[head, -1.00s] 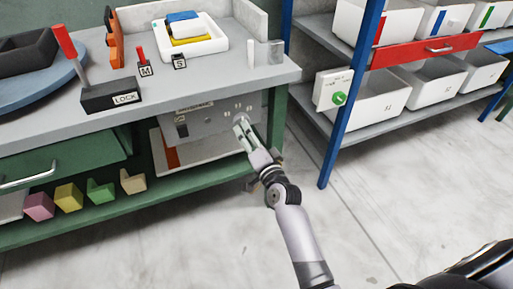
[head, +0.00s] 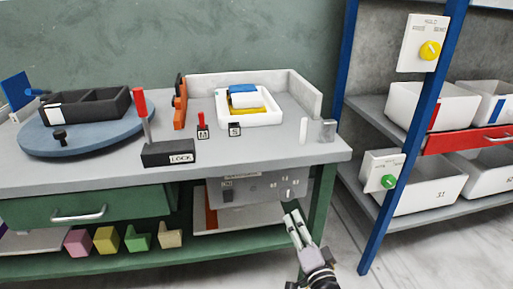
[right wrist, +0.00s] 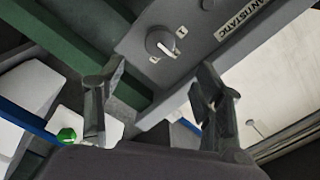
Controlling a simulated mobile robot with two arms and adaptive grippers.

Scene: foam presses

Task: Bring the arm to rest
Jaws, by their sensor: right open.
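My right gripper (head: 296,222) is in front of the right end of the workbench, below the benchtop, near the grey panel (head: 258,188) under it. In the right wrist view its two fingers (right wrist: 155,95) stand apart with nothing between them. Beyond them the grey panel (right wrist: 205,20) shows a white rotary knob (right wrist: 160,44) and an ANTISTATIC label (right wrist: 243,20). I cannot tell from the head view how far the fingertips are from the panel. My left gripper is not in view.
The workbench (head: 330,152) carries a LOCK lever box (head: 168,154), a blue turntable (head: 90,140) and a white tray (head: 250,119). A blue-posted shelf (head: 378,222) with white bins stands at the right. Grey floor lies between bench and shelf.

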